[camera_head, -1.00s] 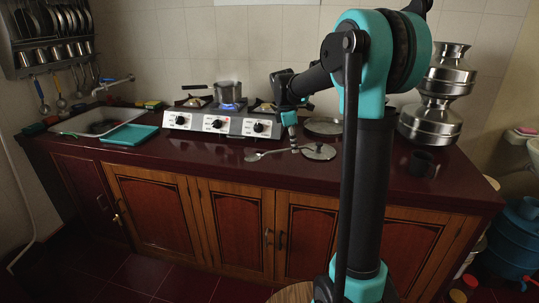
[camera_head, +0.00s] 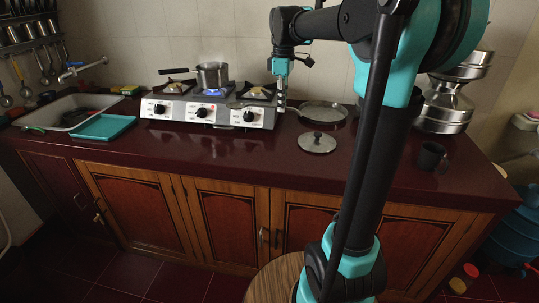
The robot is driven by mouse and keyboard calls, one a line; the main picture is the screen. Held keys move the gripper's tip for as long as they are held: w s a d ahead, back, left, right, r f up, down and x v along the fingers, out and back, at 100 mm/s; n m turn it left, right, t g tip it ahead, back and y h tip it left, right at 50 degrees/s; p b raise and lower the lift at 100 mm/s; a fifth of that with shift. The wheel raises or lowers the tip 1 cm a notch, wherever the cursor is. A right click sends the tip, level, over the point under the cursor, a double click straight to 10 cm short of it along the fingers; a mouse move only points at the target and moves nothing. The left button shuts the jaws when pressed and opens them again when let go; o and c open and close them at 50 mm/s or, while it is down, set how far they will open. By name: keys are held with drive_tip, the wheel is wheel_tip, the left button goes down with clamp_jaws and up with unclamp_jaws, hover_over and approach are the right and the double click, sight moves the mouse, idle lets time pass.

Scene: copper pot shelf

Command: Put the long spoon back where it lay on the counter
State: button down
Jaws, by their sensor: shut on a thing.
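My gripper (camera_head: 281,98) hangs upright over the back of the counter, at the right end of the gas stove. It is shut, and its fingers are small and partly lost against the stove. The long spoon no longer shows on the dark red counter (camera_head: 215,165). I cannot clearly make it out at the fingertips, but the spot where it lay, left of the steel lid, is bare. The round steel lid (camera_head: 317,143) with a dark knob lies flat on the counter, in front of and to the right of my gripper.
The three-burner stove (camera_head: 209,112) carries a steaming saucepan (camera_head: 211,76) over a blue flame. A round pan (camera_head: 323,112) lies behind the lid. A dark mug (camera_head: 431,155) and steel pots (camera_head: 443,104) stand right. A teal tray (camera_head: 103,127) and sink are left. The counter's front middle is clear.

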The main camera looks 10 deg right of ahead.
wheel_tip(320, 180, down, 19)
drive_tip(key=shift+r, duration=0.1)
idle(0.4)
drive_tip(key=c, duration=1.6)
unclamp_jaws()
drive_tip(key=shift+f, duration=0.2)
wheel_tip(320, 180, up, 17)
drive_tip(key=shift+s+r, duration=0.15)
drive_tip(key=shift+r, duration=0.05)
drive_tip(key=s+d+f+m+t, duration=0.2)
drive_tip(key=s+f+m, duration=0.4)
drive_tip(key=s+f, duration=0.5)
drive_tip(key=s+d+f+m+t, duration=0.2)
drive_tip(key=s+f+m, duration=0.5)
drive_tip(key=s+f, duration=0.4)
drive_tip(key=shift+d+f, duration=0.35)
drive_tip(key=shift+f, duration=0.4)
